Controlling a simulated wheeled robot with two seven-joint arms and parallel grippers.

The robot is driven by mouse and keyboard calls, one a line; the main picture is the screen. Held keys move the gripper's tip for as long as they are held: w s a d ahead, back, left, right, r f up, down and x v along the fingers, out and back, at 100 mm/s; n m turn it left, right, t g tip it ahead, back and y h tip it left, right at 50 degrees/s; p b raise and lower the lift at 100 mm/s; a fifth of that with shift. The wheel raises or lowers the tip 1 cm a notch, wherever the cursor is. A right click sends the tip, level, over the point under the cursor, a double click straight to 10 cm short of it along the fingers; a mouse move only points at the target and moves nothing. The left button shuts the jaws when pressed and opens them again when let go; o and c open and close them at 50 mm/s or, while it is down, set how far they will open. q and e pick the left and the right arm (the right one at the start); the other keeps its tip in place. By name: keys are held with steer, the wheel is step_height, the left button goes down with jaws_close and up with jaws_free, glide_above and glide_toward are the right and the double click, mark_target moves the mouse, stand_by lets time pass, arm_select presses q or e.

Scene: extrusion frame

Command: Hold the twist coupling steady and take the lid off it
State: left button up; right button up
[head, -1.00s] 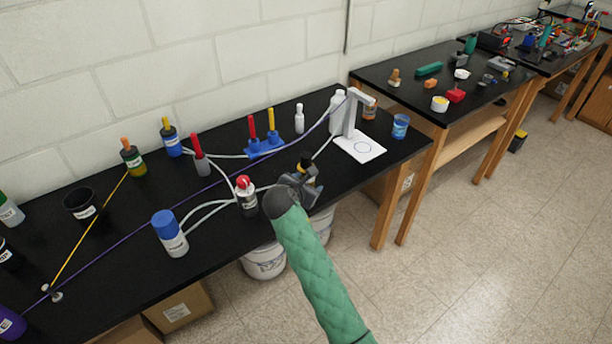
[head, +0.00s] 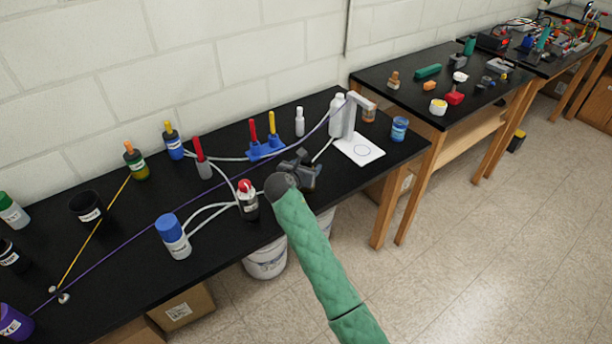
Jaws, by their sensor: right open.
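I cannot single out the twist coupling or its lid for certain in the head view. My right gripper (head: 306,170) is over the near black bench, at the end of my green-sleeved arm. It is open, and its fingers are small and partly hidden by my wrist. No held thing shows in it. My left gripper is out of view.
The near bench holds a blue-capped bottle (head: 174,239), a black cup (head: 88,208) and a blue rack (head: 266,148), with tubes and cords running between things. The bench at right holds a white-and-yellow cup (head: 438,107), a red piece (head: 454,98) and a green piece (head: 428,70).

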steer(key=shift+p+x, duration=0.3)
steer(key=shift+x, duration=0.9)
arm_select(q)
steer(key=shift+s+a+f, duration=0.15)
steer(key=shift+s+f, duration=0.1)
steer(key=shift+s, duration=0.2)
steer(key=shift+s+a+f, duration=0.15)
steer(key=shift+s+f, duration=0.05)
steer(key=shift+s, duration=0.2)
arm_select(e)
steer(key=shift+c, duration=0.4)
steer(key=c, duration=0.7)
steer(key=shift+c, duration=0.2)
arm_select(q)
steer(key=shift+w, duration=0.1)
